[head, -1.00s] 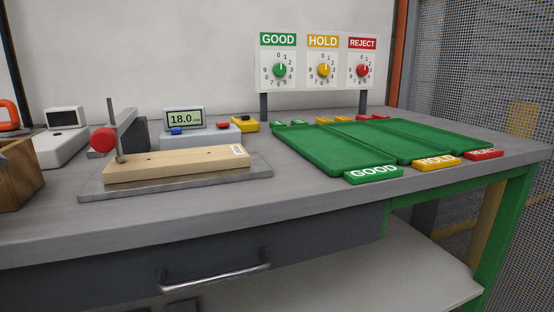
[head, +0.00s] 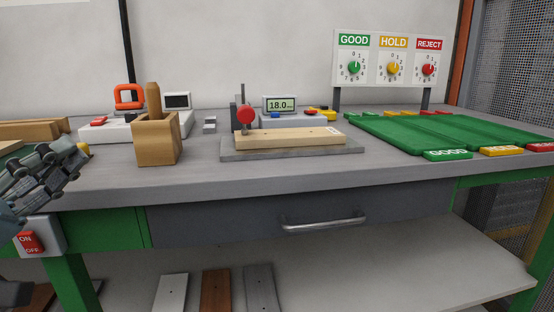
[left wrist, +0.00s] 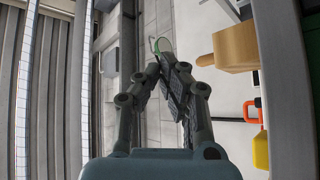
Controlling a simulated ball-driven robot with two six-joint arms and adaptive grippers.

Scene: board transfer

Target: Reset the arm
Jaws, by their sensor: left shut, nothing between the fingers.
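My left gripper (head: 68,158) is at the left edge of the head view, in front of the bench's left end. It is shut and empty. In the left wrist view my left gripper (left wrist: 168,62) has its fingertips together, with nothing between them. A pale wooden board (head: 285,139) lies flat on a grey plate (head: 345,151) under a gauge with a red knob (head: 246,115). The display (head: 281,105) reads 18.0. My right gripper is not in view.
A wooden box (head: 158,142) stands on the bench left of the gauge. Green trays (head: 395,135) lie at the right, below GOOD, HOLD and REJECT dials (head: 389,57). A drawer handle (head: 322,222) sticks out in front. Several boards (head: 216,290) are on the lower shelf.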

